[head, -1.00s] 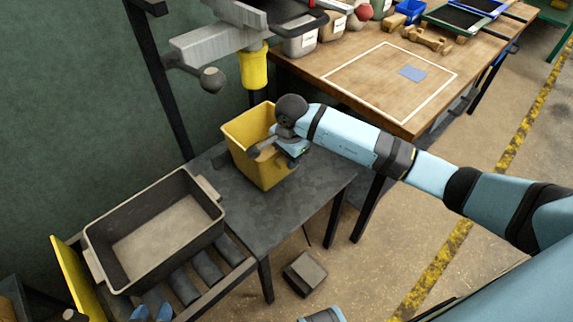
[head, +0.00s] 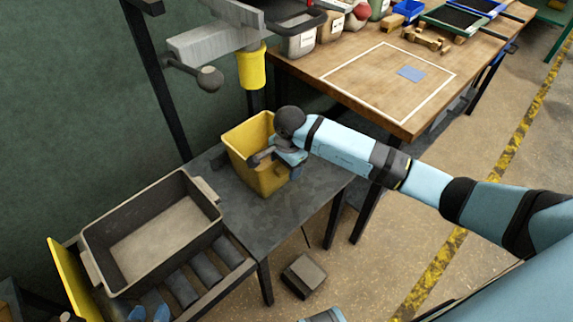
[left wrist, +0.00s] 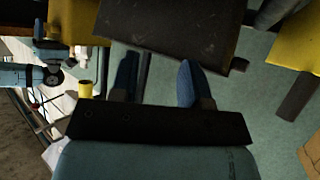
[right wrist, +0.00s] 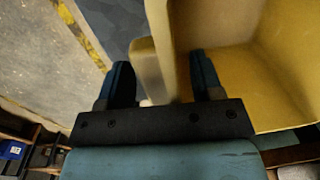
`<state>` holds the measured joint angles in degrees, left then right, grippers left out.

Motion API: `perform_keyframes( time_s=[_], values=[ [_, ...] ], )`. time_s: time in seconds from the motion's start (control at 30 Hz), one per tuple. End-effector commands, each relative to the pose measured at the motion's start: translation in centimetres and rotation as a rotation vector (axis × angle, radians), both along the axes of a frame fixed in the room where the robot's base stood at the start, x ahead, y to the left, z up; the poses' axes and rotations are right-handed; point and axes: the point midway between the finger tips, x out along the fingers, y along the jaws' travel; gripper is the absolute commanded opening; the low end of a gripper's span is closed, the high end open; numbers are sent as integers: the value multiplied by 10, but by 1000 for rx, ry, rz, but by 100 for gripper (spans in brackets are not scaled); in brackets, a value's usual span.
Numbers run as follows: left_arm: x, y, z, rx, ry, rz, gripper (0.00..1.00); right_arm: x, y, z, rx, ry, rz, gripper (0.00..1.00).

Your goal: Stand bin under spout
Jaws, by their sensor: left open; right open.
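The yellow bin (head: 238,140) stands upright on the dark table (head: 222,208), below the yellow spout (head: 252,68) in the head view. I cannot tell whether it is straight beneath the spout. My right gripper (head: 274,157) is at the bin's near right side. In the right wrist view my right gripper (right wrist: 162,82) is open, with the bin's wall (right wrist: 168,45) between its fingers. The bin's interior shows to the right there. My left gripper (head: 150,313) is open and empty at the bottom left, beside the grey tray; its fingers show apart in the left wrist view (left wrist: 155,82).
A grey tray (head: 88,262) sits on rollers (head: 207,265) left of the table. A grey arm with a round knob (head: 209,78) juts beside the spout. A wooden workbench (head: 330,78) stands behind. A small dark block (head: 304,273) is on the floor.

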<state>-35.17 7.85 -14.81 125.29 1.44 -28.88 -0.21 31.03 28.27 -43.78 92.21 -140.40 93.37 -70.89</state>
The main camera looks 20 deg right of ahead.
Motion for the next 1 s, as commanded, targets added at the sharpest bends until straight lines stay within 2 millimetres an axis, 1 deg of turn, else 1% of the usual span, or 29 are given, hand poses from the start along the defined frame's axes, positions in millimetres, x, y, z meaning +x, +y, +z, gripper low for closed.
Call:
perform_keyframes(
  time_s=[0.03,0.07,0.17,0.4,0.5,0.63,0.7,0.77,0.83,0.87,0.97,1.0],
  values=[
    [0,0,3,1,1,-1,43,0,1,5,1,-1,0,60],
    [0,0,1,2,3,0,43,0,0,7,1,-2,0,60],
    [-1,0,0,5,8,0,43,0,-1,22,-1,-3,1,60],
    [-1,2,1,15,16,1,43,-3,-2,75,-1,-4,1,60],
    [-1,3,2,18,16,3,43,-5,-2,94,0,-3,1,60],
    [-2,4,1,21,18,3,43,-6,-3,111,-1,-1,1,60],
    [-2,4,0,22,20,4,43,-7,-3,117,-1,-1,0,60],
    [-2,4,-1,23,22,3,43,-9,0,118,13,4,0,60],
    [-2,4,-2,23,25,3,43,-17,14,113,77,21,-4,60],
    [-3,4,-3,23,26,4,43,-23,24,109,127,37,-9,60],
    [-3,4,-3,23,27,4,43,-57,78,95,407,130,-65,60],
    [-3,4,-3,23,27,4,43,-75,104,93,558,190,-112,60]
  ],
)
